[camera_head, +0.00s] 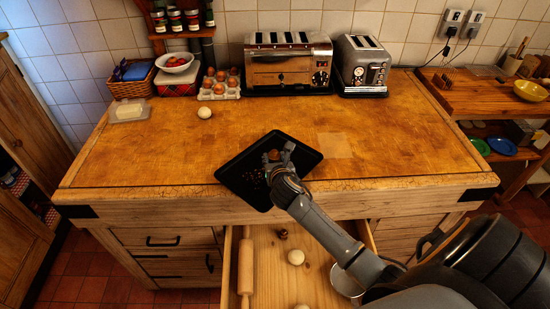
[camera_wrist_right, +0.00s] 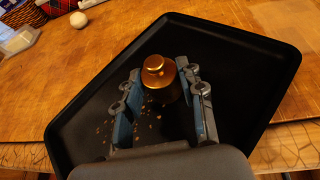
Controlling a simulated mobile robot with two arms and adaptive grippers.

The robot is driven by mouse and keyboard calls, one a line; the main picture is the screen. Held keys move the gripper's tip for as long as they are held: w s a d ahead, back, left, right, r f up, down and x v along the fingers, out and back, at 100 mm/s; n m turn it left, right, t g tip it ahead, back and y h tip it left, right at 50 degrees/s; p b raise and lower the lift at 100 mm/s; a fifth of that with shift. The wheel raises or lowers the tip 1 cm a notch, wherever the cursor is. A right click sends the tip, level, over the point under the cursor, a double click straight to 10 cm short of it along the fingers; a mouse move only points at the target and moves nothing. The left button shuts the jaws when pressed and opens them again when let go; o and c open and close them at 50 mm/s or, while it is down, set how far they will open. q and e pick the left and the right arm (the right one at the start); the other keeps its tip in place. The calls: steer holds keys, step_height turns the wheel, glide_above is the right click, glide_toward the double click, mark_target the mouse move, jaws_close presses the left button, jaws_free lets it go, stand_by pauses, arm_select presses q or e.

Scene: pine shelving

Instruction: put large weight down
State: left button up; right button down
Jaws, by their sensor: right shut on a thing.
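The large weight (camera_wrist_right: 158,82) is a brass cylinder with a round knob on top. My right gripper (camera_wrist_right: 158,98) is shut on it, with one finger on each side, and the weight looks upright. In the head view the right gripper (camera_head: 278,160) is over the black tray (camera_head: 240,172), and the weight (camera_head: 274,155) shows only as a small brown spot at the fingertips. I cannot tell whether its base touches the tray. My left gripper is not in view.
Small crumbs lie on the tray, which overhangs the counter's front edge (camera_head: 400,183). Below, an open drawer holds a rolling pin (camera_head: 246,265), a small brass weight (camera_head: 283,234) and pale balls (camera_head: 296,257). Toasters (camera_head: 288,66) and an egg carton (camera_head: 219,88) stand behind.

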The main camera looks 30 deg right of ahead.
steer(key=shift+r, duration=0.15)
steer(key=c, duration=0.8)
jaws_free()
steer(key=shift+f, duration=0.2)
steer(key=shift+r, duration=0.15)
steer(key=v, duration=1.2)
steer(key=shift+b, duration=0.3)
